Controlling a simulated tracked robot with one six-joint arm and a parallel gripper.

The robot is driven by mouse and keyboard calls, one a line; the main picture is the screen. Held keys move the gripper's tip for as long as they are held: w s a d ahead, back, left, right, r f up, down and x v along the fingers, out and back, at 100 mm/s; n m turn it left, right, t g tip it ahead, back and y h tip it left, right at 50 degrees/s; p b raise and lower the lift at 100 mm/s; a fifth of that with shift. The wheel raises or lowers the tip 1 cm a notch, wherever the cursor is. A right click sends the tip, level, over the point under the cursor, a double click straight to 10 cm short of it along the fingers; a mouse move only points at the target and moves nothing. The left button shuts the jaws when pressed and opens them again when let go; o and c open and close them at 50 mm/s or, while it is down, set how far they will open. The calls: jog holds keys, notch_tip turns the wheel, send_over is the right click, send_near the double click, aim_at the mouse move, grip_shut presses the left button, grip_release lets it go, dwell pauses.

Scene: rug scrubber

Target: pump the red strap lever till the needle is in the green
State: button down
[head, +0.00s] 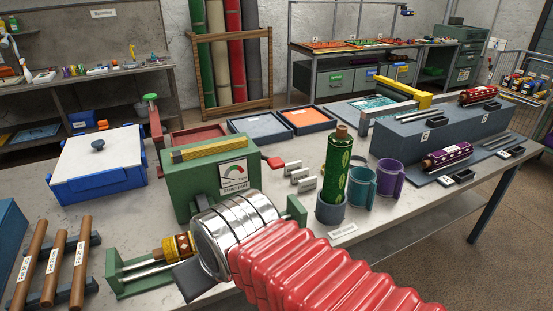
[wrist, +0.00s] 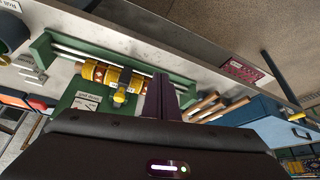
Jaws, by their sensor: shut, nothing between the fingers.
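The green gauge box (head: 190,180) stands on the table with a yellow bar on top. Its dial (head: 233,174) has red and green zones; the needle's reading is too small to tell. A red lever grip (head: 273,162) sticks out at the box's right side. My gripper (wrist: 160,90) is shut and empty over the table, in front of the box and apart from the red lever. In the wrist view its dark fingers point at the green rack (wrist: 185,77) with a yellow-brown patterned roll (wrist: 98,73). The roll also shows in the head view (head: 178,246), partly hidden by my arm.
A white-lidded blue box (head: 97,165) and wooden rods (head: 55,265) are at left.

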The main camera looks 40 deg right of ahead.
jog(key=w+d+r+n+t+h, duration=0.25)
jog(key=w+d, duration=0.25)
jog(key=d, duration=0.5)
jog(key=w+d+r+n+t+h, duration=0.1)
jog(key=w+d+r+h, duration=0.2)
jog(key=d, duration=0.8)
jog(key=w+d+r+n+t+h, duration=0.25)
jog(key=w+d, duration=0.35)
jog(key=d, duration=0.4)
jog(key=shift+s+d+f+m+t+y, duration=0.2)
jog(key=shift+d+f+m+t+y, duration=0.4)
jog(key=shift+m, duration=0.95)
jog(key=shift+s+d+f+m+t+y, duration=0.25)
jog(key=shift+d+f+m+t+y, duration=0.3)
jog(key=shift+m, duration=1.05)
jog(key=shift+s+d+f+m+t+y, duration=0.2)
jog(key=shift+d+f+m+t+y, duration=0.4)
jog(key=shift+m, duration=0.95)
jog(key=shift+a+r+g, duration=0.1)
jog(key=shift+r+g, duration=0.1)
jog(key=shift+g, duration=0.05)
